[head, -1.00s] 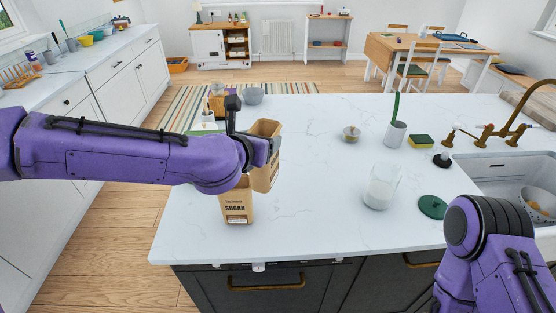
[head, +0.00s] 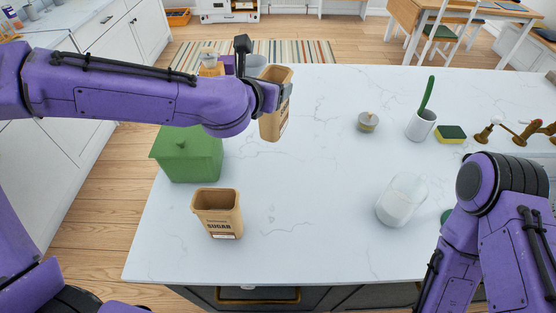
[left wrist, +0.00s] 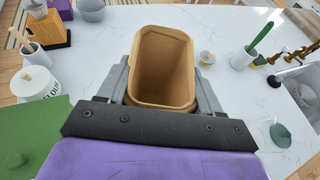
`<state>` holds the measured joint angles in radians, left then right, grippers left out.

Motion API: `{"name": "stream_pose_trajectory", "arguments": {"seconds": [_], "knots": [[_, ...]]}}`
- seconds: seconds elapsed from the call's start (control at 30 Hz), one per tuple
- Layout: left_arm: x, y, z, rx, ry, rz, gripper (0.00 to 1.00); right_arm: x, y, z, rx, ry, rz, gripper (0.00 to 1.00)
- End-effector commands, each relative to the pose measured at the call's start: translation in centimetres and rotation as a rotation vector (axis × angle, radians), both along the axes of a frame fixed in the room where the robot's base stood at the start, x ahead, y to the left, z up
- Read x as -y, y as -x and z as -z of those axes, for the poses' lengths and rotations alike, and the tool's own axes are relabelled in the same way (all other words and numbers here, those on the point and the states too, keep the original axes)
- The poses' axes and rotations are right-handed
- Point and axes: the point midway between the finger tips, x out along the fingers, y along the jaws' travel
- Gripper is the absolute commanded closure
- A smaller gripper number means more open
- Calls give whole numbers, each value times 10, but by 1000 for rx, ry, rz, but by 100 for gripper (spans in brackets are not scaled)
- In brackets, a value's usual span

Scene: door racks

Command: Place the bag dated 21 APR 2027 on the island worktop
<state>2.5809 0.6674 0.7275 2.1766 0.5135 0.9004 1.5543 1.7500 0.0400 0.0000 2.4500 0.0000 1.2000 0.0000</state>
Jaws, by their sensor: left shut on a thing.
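An open brown paper bag (head: 274,119) is in my left gripper (head: 275,97), over the far left part of the white island worktop (head: 310,190). The left wrist view shows the jaws closed on the bag's sides and its open, empty-looking mouth (left wrist: 160,68). Its date cannot be read. A second brown bag marked SUGAR (head: 218,212) stands upright on the worktop nearer the front; its small label is too small to read. My right arm is at the right, and its gripper is out of view.
A green lidded box (head: 188,155) stands at the worktop's left edge. A glass jar (head: 402,200), a small lidded pot (head: 368,122), a white pot with a green handle (head: 422,124) and a sponge (head: 450,134) stand to the right. The middle is clear.

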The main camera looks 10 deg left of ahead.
Motion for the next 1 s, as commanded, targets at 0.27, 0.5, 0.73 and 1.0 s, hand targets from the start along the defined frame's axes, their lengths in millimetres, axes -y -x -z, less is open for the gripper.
{"name": "stream_pose_trajectory", "arguments": {"seconds": [0.27, 0.5, 0.73, 1.0], "knots": [[5, -1, 43, -2, -2, 9, 98, 0, 0, 28, 0, 0, 0, 48], [6, -1, 71, -1, -1, 10, 98, 0, 0, 44, -1, -1, 0, 48], [4, 0, 114, -6, -4, 7, 98, 0, 0, 38, 0, 0, 0, 48], [3, -1, 158, -5, -3, 6, 98, 0, 0, 32, 0, 0, 0, 48]]}}
